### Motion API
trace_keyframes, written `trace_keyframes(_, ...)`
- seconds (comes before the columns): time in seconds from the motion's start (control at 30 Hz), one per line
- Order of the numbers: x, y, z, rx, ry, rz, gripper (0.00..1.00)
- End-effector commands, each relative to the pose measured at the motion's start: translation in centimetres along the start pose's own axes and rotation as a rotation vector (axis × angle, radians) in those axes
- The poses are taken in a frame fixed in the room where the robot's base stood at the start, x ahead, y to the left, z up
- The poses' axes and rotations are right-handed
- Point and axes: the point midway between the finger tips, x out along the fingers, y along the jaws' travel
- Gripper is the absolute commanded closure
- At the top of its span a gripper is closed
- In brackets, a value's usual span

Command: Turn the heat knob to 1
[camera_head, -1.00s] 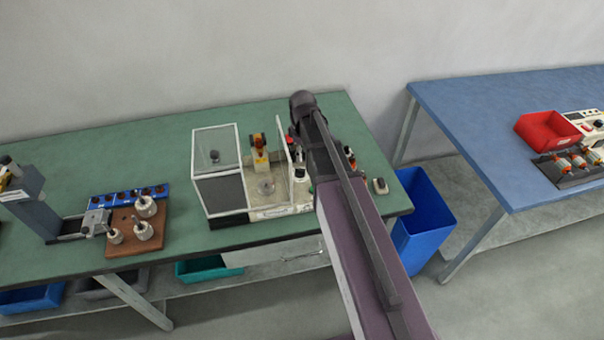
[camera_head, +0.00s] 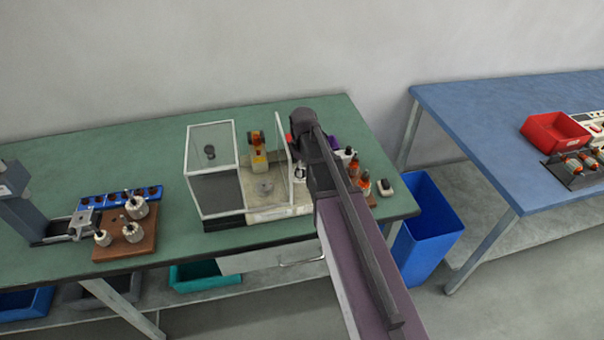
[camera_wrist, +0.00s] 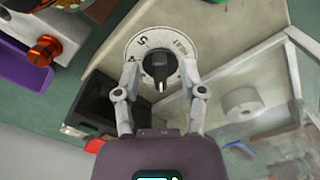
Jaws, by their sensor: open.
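The heat knob (camera_wrist: 157,66) is black with a pale pointer line, on a round white dial (camera_wrist: 137,46) with black markings, in the wrist view. A large digit, seemingly a 5, shows on the dial's left, but I cannot read the full scale. My gripper (camera_wrist: 160,72) is open, with one finger on each side of the knob. I cannot tell whether the fingers touch it.
The guard's open panel (camera_wrist: 250,100) is close to my gripper's right in the wrist view. Orange-topped parts (camera_head: 364,182) stand right of my arm. A blue bin (camera_head: 428,228) stands beyond the green table's right edge.

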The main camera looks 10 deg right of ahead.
Motion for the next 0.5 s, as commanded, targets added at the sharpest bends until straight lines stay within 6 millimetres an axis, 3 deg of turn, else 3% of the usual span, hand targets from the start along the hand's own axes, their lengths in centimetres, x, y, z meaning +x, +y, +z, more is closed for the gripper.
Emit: trace_keyframes(0.5, 0.74, 0.02, 0.02, 0.0, 0.0, 0.0, 0.47)
